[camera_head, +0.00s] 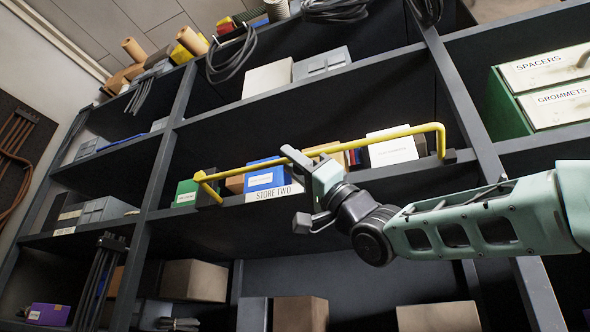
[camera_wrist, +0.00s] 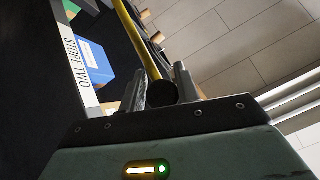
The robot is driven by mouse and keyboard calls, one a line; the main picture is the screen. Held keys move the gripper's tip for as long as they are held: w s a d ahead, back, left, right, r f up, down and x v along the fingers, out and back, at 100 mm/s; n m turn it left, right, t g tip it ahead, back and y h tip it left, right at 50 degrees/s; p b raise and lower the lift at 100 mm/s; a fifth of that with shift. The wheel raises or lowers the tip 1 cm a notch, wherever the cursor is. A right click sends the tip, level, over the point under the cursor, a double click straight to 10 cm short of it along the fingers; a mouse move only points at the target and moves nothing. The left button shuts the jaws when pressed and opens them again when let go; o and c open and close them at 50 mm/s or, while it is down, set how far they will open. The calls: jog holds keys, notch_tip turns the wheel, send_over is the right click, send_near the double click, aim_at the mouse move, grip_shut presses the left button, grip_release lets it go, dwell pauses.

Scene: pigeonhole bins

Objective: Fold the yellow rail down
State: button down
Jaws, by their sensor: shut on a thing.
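The yellow rail (camera_head: 270,159) is a bent bar across the front of a middle shelf bay in the head view. Its ends turn back to dark mounts at the shelf's left and right. It stands above the shelf edge, in front of the bins. My gripper (camera_head: 291,158) is at the middle of the rail, shut on it. In the wrist view the rail (camera_wrist: 136,38) runs down from the top to between my two fingers (camera_wrist: 162,88). The exact contact is partly hidden by the fingers and a dark round part.
Behind the rail stand a blue bin (camera_head: 265,178), a green bin (camera_head: 186,192) and a white box (camera_head: 392,148). A "STORE TWO" label (camera_head: 274,193) is on the shelf edge below. A green drawer unit (camera_head: 508,105) stands at right. Cables (camera_head: 232,55) hang from the upper shelf.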

jog(key=shift+s+f+n+g, duration=0.1)
jog(key=shift+f+n+g, duration=0.15)
jog(key=shift+n+g, duration=0.8)
jog(key=shift+s+f+n+g, duration=0.1)
jog(key=shift+f+n+g, duration=0.1)
jog(key=shift+n+g, duration=0.8)
jog(key=shift+f+n+g, duration=0.25)
jog(key=shift+n+g, duration=0.7)
jog(key=shift+g, duration=0.1)
jog(key=c, duration=1.1)
grip_release()
jog(key=shift+s, duration=0.1)
jog(key=shift+w+d+f, duration=0.15)
jog(key=shift+w+f, duration=0.1)
jog(key=shift+f, duration=0.15)
jog(key=b+v, duration=0.4)
jog(key=v, duration=1.2)
jog(key=shift+d+f, duration=0.2)
jog(key=shift+f, duration=0.2)
